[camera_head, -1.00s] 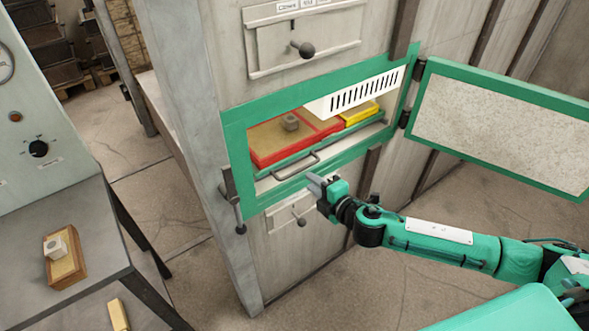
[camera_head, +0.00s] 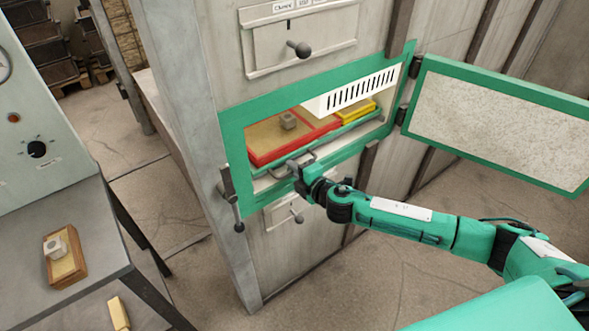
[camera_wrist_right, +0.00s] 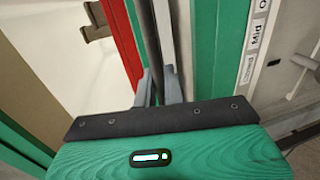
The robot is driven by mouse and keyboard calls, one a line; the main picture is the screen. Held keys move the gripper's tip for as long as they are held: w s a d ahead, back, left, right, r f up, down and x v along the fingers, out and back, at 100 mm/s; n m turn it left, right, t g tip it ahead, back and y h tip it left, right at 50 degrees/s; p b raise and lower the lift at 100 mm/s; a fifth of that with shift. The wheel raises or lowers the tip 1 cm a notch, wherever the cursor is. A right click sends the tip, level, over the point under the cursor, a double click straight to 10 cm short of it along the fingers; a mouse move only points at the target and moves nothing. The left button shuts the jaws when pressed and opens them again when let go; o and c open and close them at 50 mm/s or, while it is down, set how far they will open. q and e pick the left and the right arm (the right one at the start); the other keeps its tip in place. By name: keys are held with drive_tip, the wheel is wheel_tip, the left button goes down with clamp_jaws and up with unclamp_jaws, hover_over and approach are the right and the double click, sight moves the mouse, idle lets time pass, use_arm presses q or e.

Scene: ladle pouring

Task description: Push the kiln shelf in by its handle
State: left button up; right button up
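The kiln shelf (camera_head: 350,132) has a green front edge and sits inside the green-framed opening of the kiln. A grey bar handle (camera_head: 308,157) is on its front. My right gripper (camera_head: 297,166) is at the handle, coming from the lower right. In the right wrist view the dark handle bar (camera_wrist_right: 149,35) runs down between the two grey fingers (camera_wrist_right: 159,88), which look closed on it. The fingers hide part of the bar. My left gripper is not in view.
The green-edged kiln door (camera_head: 500,125) stands open at right. A bench (camera_head: 100,235) stands at left.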

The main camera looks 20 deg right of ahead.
sight(286, 160)
drive_tip(key=shift+w, duration=0.1)
clamp_jaws()
drive_tip(key=x, duration=0.2)
drive_tip(key=r+x, duration=0.1)
drive_tip(key=x, duration=0.1)
drive_tip(key=shift+w+a+f, duration=0.15)
drive_tip(key=shift+w, duration=0.1)
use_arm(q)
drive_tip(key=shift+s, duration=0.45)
use_arm(e)
drive_tip(key=shift+w, duration=0.1)
drive_tip(key=o, duration=0.5)
unclamp_jaws()
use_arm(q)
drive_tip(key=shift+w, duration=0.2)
use_arm(e)
drive_tip(key=shift+o, duration=0.2)
drive_tip(key=shift+w, duration=0.1)
